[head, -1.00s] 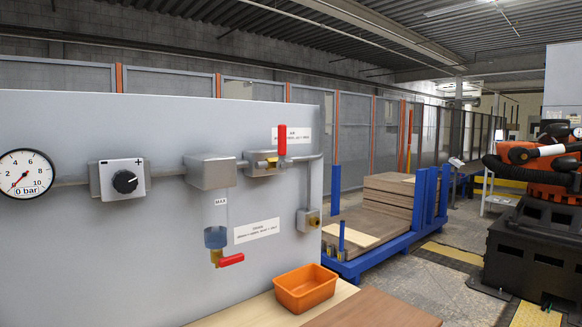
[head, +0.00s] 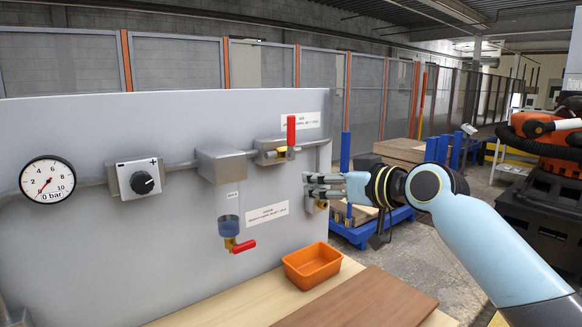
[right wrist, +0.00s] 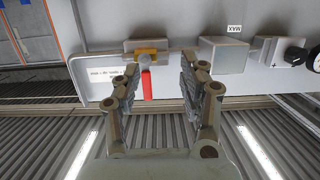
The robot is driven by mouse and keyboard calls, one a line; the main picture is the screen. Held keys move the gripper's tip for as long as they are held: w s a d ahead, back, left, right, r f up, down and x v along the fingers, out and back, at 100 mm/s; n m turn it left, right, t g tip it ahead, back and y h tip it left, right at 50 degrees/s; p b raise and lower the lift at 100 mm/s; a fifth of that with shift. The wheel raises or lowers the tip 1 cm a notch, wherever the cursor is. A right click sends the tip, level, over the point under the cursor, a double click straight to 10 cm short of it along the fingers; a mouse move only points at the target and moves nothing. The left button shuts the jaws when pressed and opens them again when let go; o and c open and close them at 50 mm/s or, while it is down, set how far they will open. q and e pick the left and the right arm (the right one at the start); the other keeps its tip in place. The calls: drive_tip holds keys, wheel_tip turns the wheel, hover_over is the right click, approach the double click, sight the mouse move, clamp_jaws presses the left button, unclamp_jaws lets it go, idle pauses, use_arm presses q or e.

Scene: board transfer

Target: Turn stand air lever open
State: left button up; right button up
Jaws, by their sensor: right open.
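The air lever (head: 291,130) is a red handle standing upright on a brass valve at the top right of the grey panel (head: 100,240). It also shows in the right wrist view (right wrist: 147,84), hanging down in that turned picture, in the gap between the fingers. My right gripper (head: 308,185) comes in from the right, its fingers pointing left in front of the panel, below the lever and apart from it. Its fingers show spread and empty in the right wrist view (right wrist: 160,80). My left gripper is not in view.
A second red lever (head: 243,246) sits sideways under the clear bowl (head: 229,226). A pressure gauge (head: 47,179) and a black knob (head: 143,183) are at the left. An orange bin (head: 312,266) stands on the wooden bench (head: 210,312) below my right gripper.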

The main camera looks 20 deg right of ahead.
sight(293, 129)
drive_tip(key=w+d+r+t, duration=0.2)
drive_tip(key=w+r, duration=0.3)
drive_tip(key=r, duration=0.3)
drive_tip(key=shift+y, duration=0.3)
drive_tip(key=x, duration=0.3)
drive_tip(key=p+x, duration=0.1)
drive_tip(key=x, duration=0.6)
drive_tip(key=shift+a+r, duration=0.25)
drive_tip(key=shift+a, duration=0.05)
drive_tip(key=shift+c, duration=0.2)
clamp_jaws()
